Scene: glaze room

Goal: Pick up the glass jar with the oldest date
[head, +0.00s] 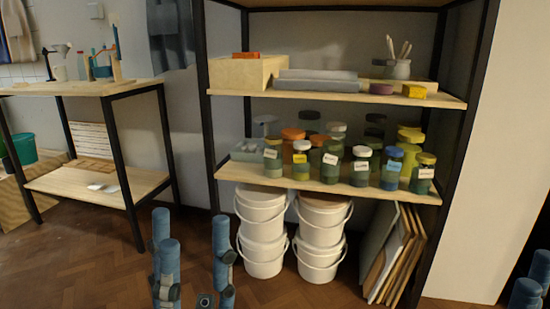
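Several glass jars with white labels stand on the middle shelf. More jars stand behind and are partly hidden. The label writing is too small to read, so I cannot tell the oldest date. My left gripper (205,300) seems to be low at the bottom edge, in front of and below the shelf, apart from the jars; its fingers are unclear. Only my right arm's links show at bottom right.
White buckets (263,252) stand stacked below the jar shelf (230,173), beside leaning boards (395,255). The shelf above holds a wooden box (240,75) and a pot of tools (397,69). A wooden worktable (80,88) stands left. The floor in front looks clear.

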